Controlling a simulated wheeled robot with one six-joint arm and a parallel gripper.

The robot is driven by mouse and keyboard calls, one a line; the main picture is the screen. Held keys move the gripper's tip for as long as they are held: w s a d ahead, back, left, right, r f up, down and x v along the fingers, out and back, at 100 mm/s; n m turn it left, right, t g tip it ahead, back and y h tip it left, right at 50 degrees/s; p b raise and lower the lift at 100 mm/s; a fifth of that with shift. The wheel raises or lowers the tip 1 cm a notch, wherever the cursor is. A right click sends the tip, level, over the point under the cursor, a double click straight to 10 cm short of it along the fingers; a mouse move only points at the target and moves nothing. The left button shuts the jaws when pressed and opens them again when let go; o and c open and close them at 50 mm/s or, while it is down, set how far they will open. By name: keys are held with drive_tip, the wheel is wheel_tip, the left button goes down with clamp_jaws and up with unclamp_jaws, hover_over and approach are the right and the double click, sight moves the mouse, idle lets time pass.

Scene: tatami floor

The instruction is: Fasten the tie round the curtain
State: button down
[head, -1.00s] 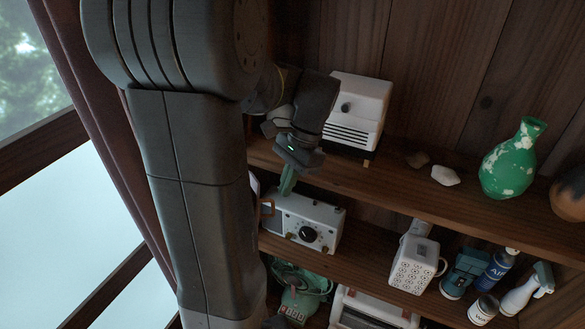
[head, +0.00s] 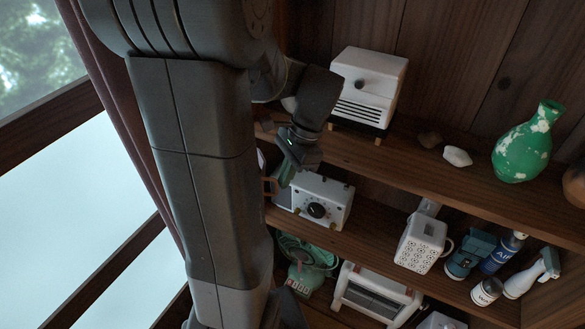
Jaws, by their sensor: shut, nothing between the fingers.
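The dark reddish curtain (head: 128,120) hangs as a narrow slanted strip at the left, beside the window. My arm hides part of it. I cannot make out the tie in this view.
Shelves on the right hold a white box-shaped appliance (head: 370,85), a green vase (head: 525,145), the radio (head: 325,203), a patterned mug (head: 420,243) and several bottles. A green telephone-like object (head: 303,275) sits below. The window (head: 70,190) fills the left.

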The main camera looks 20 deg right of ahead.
drive_tip(key=s+a+m+t+p, duration=0.1)
drive_tip(key=s+a+m+p, duration=0.1)
drive_tip(key=a, duration=0.7)
drive_tip(key=shift+a+m+p, duration=0.4)
drive_tip(key=shift+m+p, duration=0.1)
drive_tip(key=shift+m, duration=0.2)
drive_tip(key=p+v, duration=0.9)
drive_tip(key=v, duration=0.1)
drive_tip(key=shift+s, duration=0.25)
drive_tip(key=shift+d+f, duration=0.1)
drive_tip(key=shift+f, duration=0.05)
